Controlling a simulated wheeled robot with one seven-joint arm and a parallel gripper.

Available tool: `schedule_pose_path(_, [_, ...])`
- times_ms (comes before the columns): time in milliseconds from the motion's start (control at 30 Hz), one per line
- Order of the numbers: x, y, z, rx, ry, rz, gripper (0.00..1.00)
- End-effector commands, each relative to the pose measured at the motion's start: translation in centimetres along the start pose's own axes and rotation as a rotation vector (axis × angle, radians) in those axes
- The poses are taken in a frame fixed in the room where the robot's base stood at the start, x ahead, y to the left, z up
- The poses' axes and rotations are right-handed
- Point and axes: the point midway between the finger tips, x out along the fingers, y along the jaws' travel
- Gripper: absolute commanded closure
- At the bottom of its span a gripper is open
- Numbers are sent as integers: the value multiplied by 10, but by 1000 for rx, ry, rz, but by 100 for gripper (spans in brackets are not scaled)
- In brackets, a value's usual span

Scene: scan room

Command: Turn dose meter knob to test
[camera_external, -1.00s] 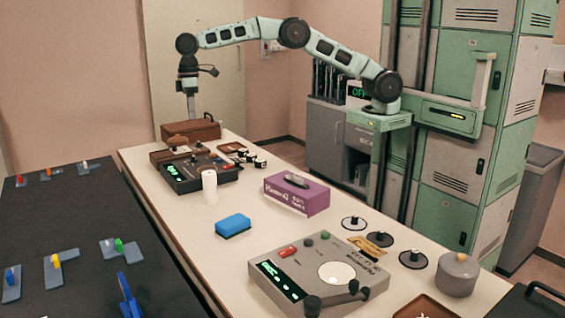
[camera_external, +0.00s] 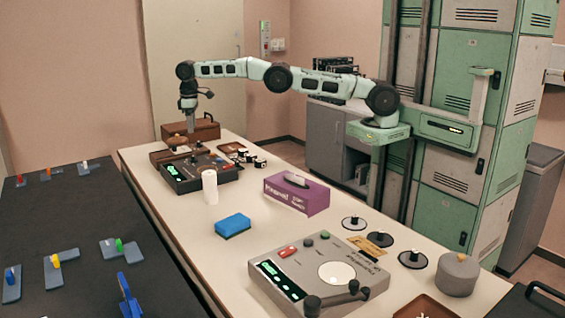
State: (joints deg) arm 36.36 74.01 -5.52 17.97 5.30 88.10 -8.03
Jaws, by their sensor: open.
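A dark console (camera_external: 207,182) with green lit displays and several small knobs sits on the far part of the white table. A grey console (camera_external: 340,297) with a green display, a white round dial, a red button and dark knobs sits at the near end. The lettering is too small to tell which one is the dose meter, and the knob settings cannot be read. My gripper (camera_external: 191,132) points down just behind the dark console, in front of a brown case. It is open, appears empty, and its fingertips are small and hard to make out.
A white cylinder (camera_external: 210,187) stands at the dark console's near edge. A blue sponge (camera_external: 233,225), a purple box (camera_external: 290,196), black round knobs on discs (camera_external: 412,258) and a grey lidded pot (camera_external: 458,274) share the table (camera_external: 265,270). A black table (camera_external: 80,215) stands left.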

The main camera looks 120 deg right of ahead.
Motion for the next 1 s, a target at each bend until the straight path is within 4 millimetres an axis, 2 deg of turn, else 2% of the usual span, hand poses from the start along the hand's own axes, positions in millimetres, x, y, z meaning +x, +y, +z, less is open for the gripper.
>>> schedule_pose_path(33, [14,0,1,0,-4,-1,47])
schedule_pose_path(100, [28,0,1,0,-4,-1,47])
schedule_pose_path(500, [98,-1,0,0,-2,-1,47])
schedule_pose_path(700, [114,0,0,0,0,0,47])
schedule_pose_path(1000, [117,0,0,0,1,0,47])
